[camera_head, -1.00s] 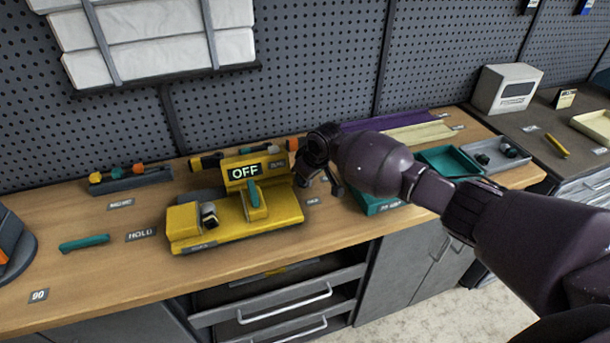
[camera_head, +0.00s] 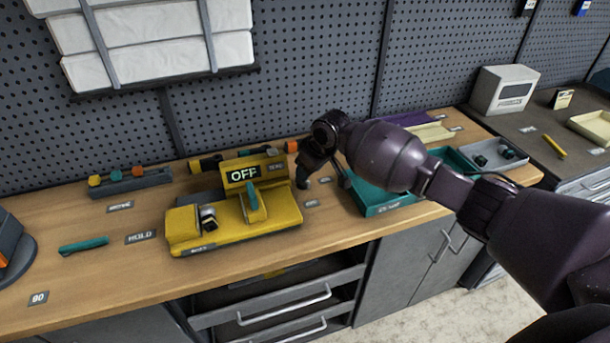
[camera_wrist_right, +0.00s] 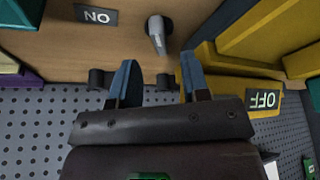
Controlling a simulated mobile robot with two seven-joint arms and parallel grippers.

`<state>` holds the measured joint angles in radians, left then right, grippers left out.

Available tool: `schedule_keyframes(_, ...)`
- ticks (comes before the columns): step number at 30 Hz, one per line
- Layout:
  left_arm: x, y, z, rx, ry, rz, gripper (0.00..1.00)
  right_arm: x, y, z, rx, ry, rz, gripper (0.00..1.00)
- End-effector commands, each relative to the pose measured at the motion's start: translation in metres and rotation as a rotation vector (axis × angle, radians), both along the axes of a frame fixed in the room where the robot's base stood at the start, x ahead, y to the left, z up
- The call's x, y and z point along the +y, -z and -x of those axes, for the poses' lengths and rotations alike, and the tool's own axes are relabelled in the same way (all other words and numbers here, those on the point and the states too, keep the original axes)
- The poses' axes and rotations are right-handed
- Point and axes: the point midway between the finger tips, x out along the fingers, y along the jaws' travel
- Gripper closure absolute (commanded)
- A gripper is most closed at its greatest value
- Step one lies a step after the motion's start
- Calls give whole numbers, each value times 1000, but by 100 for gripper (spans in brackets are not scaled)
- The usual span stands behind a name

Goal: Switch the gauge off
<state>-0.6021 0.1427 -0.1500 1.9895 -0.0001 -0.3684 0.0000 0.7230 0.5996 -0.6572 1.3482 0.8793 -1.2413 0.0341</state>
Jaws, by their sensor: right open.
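The yellow gauge (camera_head: 235,220) sits on the wooden bench, with a teal lever (camera_head: 254,204) on it. Its dark display (camera_head: 243,174) reads OFF; in the right wrist view the display (camera_wrist_right: 264,99) is upside down. My right gripper (camera_head: 305,180) is just right of the gauge, low over the bench. In the right wrist view it is open (camera_wrist_right: 158,70) and empty, with one finger close to the yellow body. A small grey lever or knob (camera_wrist_right: 157,32) stands on the bench ahead of the fingers, beside an upside-down ON label (camera_wrist_right: 97,15). My left gripper is out of view.
A teal tray (camera_head: 385,206) lies right of my gripper, partly behind my arm. A grey rack with coloured knobs (camera_head: 130,183) and a teal handle (camera_head: 84,245) are left of the gauge. The bench around the HOLD label (camera_head: 140,237) is mostly clear. A pegboard stands behind.

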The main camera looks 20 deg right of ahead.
Motion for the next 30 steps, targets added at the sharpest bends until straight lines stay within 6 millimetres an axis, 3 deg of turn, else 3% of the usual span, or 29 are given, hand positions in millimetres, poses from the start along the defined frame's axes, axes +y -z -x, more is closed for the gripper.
schedule_keyframes(6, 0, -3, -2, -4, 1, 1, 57, -8, -34, 13, 0, 0, -1, 57)
schedule_keyframes(12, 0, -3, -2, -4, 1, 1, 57, -11, -50, 19, 1, 0, 1, 57)
schedule_keyframes(25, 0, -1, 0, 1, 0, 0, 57, -12, -52, 19, -5, -7, 7, 57)
schedule_keyframes(30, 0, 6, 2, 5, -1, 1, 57, -25, -46, 11, -131, -139, 112, 57)
